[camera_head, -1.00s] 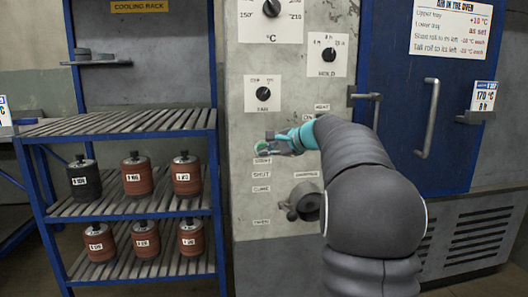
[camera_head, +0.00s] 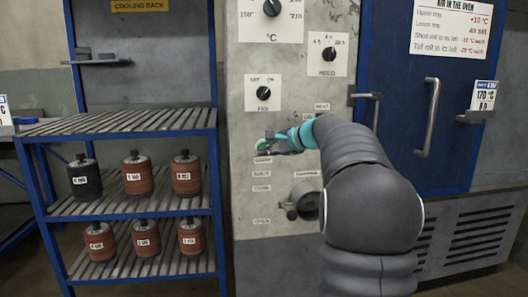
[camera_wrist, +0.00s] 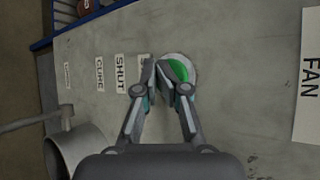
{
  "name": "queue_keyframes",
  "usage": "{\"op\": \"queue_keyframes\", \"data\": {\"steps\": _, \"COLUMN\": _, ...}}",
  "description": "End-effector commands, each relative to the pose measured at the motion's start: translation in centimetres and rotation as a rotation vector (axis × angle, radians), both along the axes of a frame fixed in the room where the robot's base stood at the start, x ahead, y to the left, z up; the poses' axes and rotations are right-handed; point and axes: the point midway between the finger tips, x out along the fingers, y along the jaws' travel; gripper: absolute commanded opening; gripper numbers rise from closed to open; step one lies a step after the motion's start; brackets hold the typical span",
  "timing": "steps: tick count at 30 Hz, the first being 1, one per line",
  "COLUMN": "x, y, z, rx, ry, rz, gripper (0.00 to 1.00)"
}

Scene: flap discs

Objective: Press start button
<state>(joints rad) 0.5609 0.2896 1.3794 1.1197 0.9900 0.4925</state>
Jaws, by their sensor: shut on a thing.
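The round green button (camera_wrist: 179,69) with a pale rim sits on the grey control panel. It also shows at the left of my fingertips in the head view (camera_head: 261,146). A small label (camera_head: 263,160) is just below it, too blurred to read. My gripper (camera_wrist: 156,68) has its fingers drawn together in front of the button. They cover its left part in the wrist view. I cannot tell from the views whether the tips touch the button. What is between the fingertips cannot be made out.
The FAN dial (camera_head: 263,93) is above the button. A dark round fitting with a lever (camera_head: 304,202) sticks out lower on the panel. A blue rack (camera_head: 215,190) with several canisters stands left; a blue oven door (camera_head: 400,100) is right.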

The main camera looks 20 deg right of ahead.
Motion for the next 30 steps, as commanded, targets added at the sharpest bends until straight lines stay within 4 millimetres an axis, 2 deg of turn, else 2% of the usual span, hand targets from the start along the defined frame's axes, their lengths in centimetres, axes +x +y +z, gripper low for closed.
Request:
{"op": "queue_keyframes", "data": {"steps": 1, "x": -0.1, "y": -0.1, "z": -0.5, "rx": 0.001, "ry": 0.003, "rz": -0.002, "gripper": 0.0}}
{"op": "queue_keyframes", "data": {"steps": 11, "x": -0.4, "y": 0.0, "z": -0.3, "rx": 0.0, "ry": 0.002, "rz": 0.0, "gripper": 0.0}}
{"op": "queue_keyframes", "data": {"steps": 30, "x": -5.5, "y": 1.5, "z": -0.4, "rx": -0.001, "ry": 0.002, "rz": 0.001, "gripper": 0.0}}
